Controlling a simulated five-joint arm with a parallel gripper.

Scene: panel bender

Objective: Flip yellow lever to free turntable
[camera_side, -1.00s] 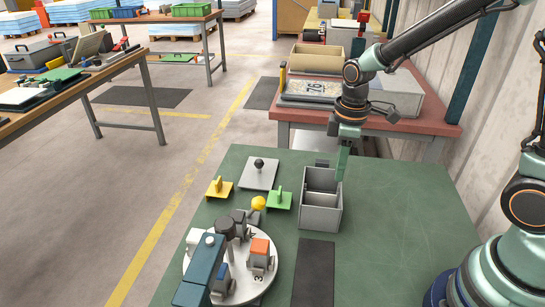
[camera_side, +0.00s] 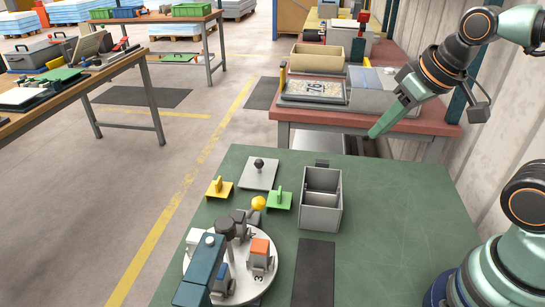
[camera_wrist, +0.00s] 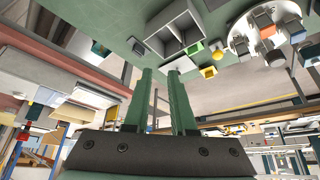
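The yellow lever's round yellow knob (camera_side: 258,202) is beside the far rim of the white turntable (camera_side: 240,283); its arm is mostly hidden. The turntable bears small grey blocks with white, orange and blue parts. In the wrist view, a small yellow shape (camera_wrist: 218,55) that looks like the knob is near the turntable (camera_wrist: 242,42). My gripper (camera_side: 373,135) is raised past the far edge of the green table, well right of and beyond the knob. In the wrist view its two green fingers (camera_wrist: 160,72) stand apart with nothing between them.
A grey two-compartment bin (camera_side: 321,215) stands right of the knob. A green handled plate (camera_side: 279,200), a yellow handled plate (camera_side: 218,188) and a grey plate with a black knob (camera_side: 259,174) lie nearby. A teal arm (camera_side: 202,272) overhangs the turntable.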

